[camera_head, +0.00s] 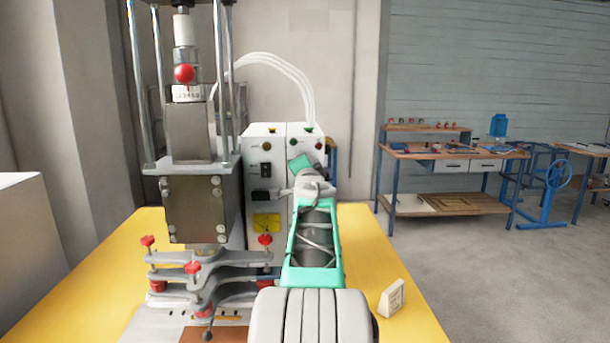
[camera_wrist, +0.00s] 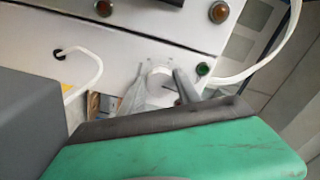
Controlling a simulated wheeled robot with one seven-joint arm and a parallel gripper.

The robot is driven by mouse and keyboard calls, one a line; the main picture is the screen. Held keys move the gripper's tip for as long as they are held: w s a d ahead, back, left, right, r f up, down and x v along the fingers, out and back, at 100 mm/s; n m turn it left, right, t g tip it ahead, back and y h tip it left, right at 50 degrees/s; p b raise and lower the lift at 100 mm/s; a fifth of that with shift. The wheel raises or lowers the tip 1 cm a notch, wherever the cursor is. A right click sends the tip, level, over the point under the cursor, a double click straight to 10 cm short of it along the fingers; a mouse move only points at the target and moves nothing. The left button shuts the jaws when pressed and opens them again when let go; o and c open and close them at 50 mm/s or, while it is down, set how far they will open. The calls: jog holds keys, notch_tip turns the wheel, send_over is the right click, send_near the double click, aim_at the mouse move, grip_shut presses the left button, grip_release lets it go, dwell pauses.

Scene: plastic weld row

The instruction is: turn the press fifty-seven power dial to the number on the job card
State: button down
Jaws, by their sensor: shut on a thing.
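The press (camera_head: 200,130) stands on the yellow table with a white control box (camera_head: 262,170) beside it. My gripper (camera_head: 306,178) is up against the front of this box. In the wrist view, my gripper (camera_wrist: 160,90) is shut on a round white power dial (camera_wrist: 159,77), with one finger on each side. Small marks show around the dial, but no number can be read. In the head view my arm hides the dial. A small white job card (camera_head: 392,298) stands tilted on the table at the right; its writing is too small to read.
Red-knobbed clamps (camera_head: 193,267) surround the press fixture, left of my arm. White hoses (camera_head: 275,62) arch over the box. A green button (camera_wrist: 203,69) sits close right of the dial. Workbenches (camera_head: 455,165) stand far off right. The yellow table (camera_head: 360,240) is clear around the card.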

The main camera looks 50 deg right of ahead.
jog(key=shift+n, duration=0.5)
jog(key=c, duration=0.9)
grip_release()
jog(key=shift+b, duration=0.3)
jog(key=b+v, duration=0.1)
jog(key=v, duration=0.7)
jog(key=shift+r, duration=0.1)
